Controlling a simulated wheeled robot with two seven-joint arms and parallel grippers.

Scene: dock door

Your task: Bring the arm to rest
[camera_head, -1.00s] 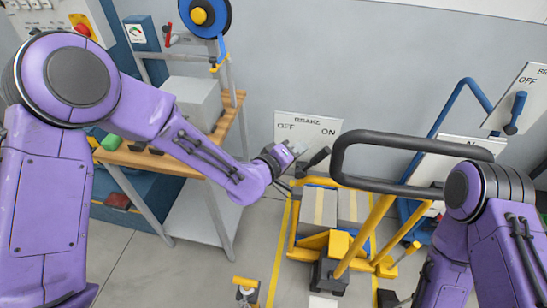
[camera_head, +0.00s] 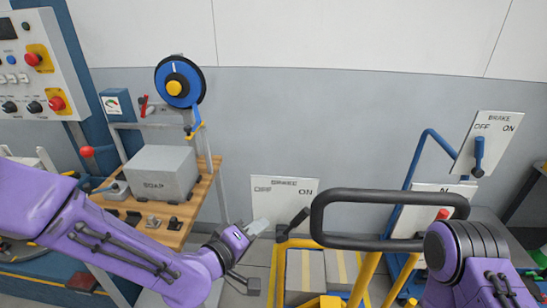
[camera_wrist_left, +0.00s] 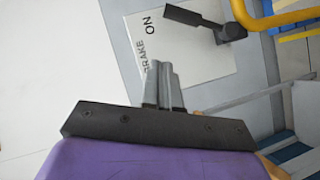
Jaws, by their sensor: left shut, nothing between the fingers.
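My left gripper (camera_head: 260,227) is shut and empty, at the lower left of a white brake panel (camera_head: 266,189) in the head view. In the left wrist view its fingers (camera_wrist_left: 163,84) are together, with nothing between them. The panel (camera_wrist_left: 190,62) lies beyond them there, marked BRAKE and ON. Its black lever (camera_head: 293,223) points towards the ON side; it also shows in the wrist view (camera_wrist_left: 205,22), apart from the fingers. My right arm shows at the lower right of the head view, and its gripper is out of the picture.
A wooden-topped bench (camera_head: 204,197) with a grey box marked SOAP (camera_head: 161,175) stands left of my left gripper. A blue wheel (camera_head: 190,97) is above it. A black handle loop (camera_head: 385,197) and a yellow-framed cart (camera_head: 280,285) are to the right. A second brake panel (camera_head: 496,152) hangs further right.

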